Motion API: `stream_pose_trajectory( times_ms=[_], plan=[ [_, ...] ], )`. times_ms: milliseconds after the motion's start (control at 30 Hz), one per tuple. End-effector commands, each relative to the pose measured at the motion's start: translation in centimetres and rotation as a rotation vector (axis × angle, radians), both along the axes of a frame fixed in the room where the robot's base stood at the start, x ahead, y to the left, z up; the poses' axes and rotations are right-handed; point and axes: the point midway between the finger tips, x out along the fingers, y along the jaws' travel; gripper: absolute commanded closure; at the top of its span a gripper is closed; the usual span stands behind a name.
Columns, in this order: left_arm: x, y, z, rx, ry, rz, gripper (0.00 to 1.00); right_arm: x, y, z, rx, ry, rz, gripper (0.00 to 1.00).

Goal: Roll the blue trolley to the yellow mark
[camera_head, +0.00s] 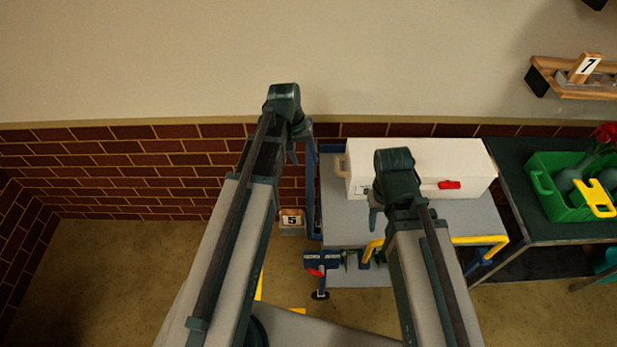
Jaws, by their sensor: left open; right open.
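The blue trolley has a grey deck (345,228), blue posts and a yellow push bar (480,240) at its near side. It stands against the brick wall right of centre. A small dark blue plate with a red pedal (316,272) shows at its near left corner. Yellow strips of the floor mark (297,310) show left of the trolley, partly hidden by my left arm and base. My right gripper (366,259) appears only in part, open near the left end of the yellow bar; I cannot tell whether it touches. My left gripper is hidden behind its own arm.
A white box (430,165) with a red latch sits on the trolley. A dark table (510,190) with a green crate (545,185) stands close on the right. A small sign marked 5 (291,221) is beside the trolley's left post. The floor at left is clear.

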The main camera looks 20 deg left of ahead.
Motion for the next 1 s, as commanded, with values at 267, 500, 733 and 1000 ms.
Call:
stream_pose_trajectory(
  times_ms=[267,500,733,1000],
  plan=[
    [0.2,-0.7,-4.7,0.000,0.000,-0.001,0.39,0.0,0.0,-4.7,-0.001,0.000,0.005,0.50],
    [0.4,-1.2,-6.6,0.000,0.000,-0.001,0.39,0.0,0.0,-6.5,-0.001,0.000,0.004,0.50],
    [0.4,-1.3,-6.5,0.000,0.000,0.000,0.39,0.0,0.0,-6.5,-0.001,0.000,0.004,0.50],
    [0.4,-1.2,-6.5,0.000,0.000,0.000,0.73,0.0,0.0,-6.5,-0.001,0.000,0.004,0.50]
  ],
)
